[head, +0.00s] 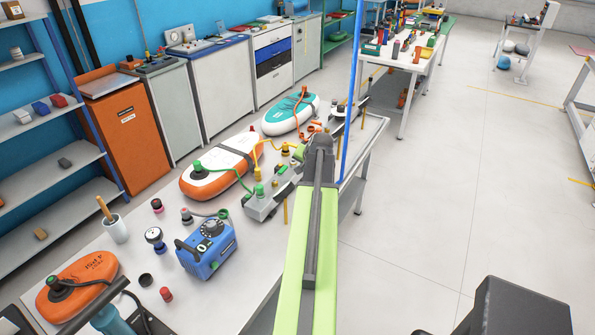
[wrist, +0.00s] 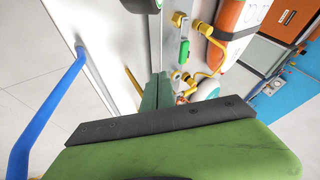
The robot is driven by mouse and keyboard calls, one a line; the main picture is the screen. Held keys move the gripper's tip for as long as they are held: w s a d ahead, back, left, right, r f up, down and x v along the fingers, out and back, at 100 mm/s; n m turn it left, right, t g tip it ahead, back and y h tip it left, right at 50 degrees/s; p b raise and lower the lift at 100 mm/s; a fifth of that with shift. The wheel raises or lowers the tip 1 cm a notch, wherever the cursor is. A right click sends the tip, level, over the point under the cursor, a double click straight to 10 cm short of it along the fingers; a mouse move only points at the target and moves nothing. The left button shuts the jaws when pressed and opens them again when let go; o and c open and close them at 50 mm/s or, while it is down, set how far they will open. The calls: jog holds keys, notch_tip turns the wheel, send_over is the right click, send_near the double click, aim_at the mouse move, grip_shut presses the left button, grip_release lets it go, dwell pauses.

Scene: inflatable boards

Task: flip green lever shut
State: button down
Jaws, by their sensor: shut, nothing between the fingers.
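A grey valve block (head: 262,212) stands on the long white bench, left of my arm in the head view. In the wrist view a green lever-like piece (wrist: 184,52) shows near the top centre, close to yellow fittings. I cannot tell its exact angle. My gripper (wrist: 157,82) is shut and empty, its dark green fingers below and left of that piece, apart from it in the picture. The head view does not show the fingertips clearly.
An orange-and-white board (head: 220,165) and a teal board (head: 290,115) lie behind the block, with hoses. A blue pump (head: 208,248) stands at front left. A blue upright pole (head: 354,90) rises beside my arm and shows in the wrist view (wrist: 45,100).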

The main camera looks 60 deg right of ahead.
aim_at(280, 173)
jog(key=w+d+f+b, duration=0.1)
jog(key=w+f, duration=0.1)
jog(key=w+d+f+b, duration=0.1)
jog(key=w+f+b, duration=0.1)
jog(key=w, duration=0.1)
jog(key=w+f+b, duration=0.2)
jog(key=shift+w+d+f, duration=0.1)
jog(key=shift+w+d, duration=0.25)
jog(key=shift+d, duration=0.05)
jog(key=shift+w+a, duration=0.1)
jog(key=shift+w, duration=0.05)
